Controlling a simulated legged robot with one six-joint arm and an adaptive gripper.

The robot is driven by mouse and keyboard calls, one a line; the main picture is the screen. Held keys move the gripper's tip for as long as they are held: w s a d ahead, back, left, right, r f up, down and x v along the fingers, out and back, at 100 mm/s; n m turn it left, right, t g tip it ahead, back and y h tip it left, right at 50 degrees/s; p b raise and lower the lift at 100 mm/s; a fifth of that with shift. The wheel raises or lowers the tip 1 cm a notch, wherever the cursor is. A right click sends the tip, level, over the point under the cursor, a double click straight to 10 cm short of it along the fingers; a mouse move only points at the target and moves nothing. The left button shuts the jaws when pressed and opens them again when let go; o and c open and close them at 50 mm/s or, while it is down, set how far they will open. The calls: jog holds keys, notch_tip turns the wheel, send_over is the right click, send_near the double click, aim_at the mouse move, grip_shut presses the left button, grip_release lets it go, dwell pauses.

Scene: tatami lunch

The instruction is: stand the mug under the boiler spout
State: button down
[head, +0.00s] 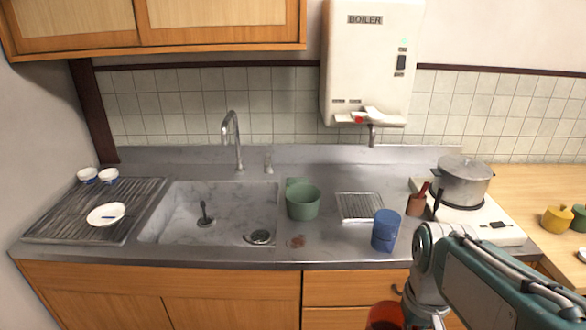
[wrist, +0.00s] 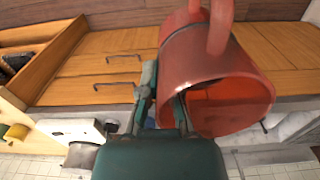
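A red mug (wrist: 205,75) fills much of the wrist view, its handle and open mouth showing. My gripper (wrist: 165,100) has its fingers at the mug's rim and looks shut on its wall. In the head view the red mug (head: 384,316) is at the bottom edge, partly cut off, in front of the counter. The white boiler (head: 372,60) hangs on the tiled wall. Its spout (head: 372,136) points down over the back of the counter. A small drip rack (head: 360,206) lies in front of and below it, with nothing on it.
A blue cup (head: 385,232) stands right of the rack's front. A green pot (head: 302,202) stands left of the rack, beside the sink (head: 185,215).

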jog(key=w+a+f, duration=0.2)
jog(key=w+f, duration=0.9)
jog(key=w+a+f, duration=0.2)
jog(key=w+f, duration=0.9)
jog(key=w, duration=0.1)
jog(key=shift+f, duration=0.35)
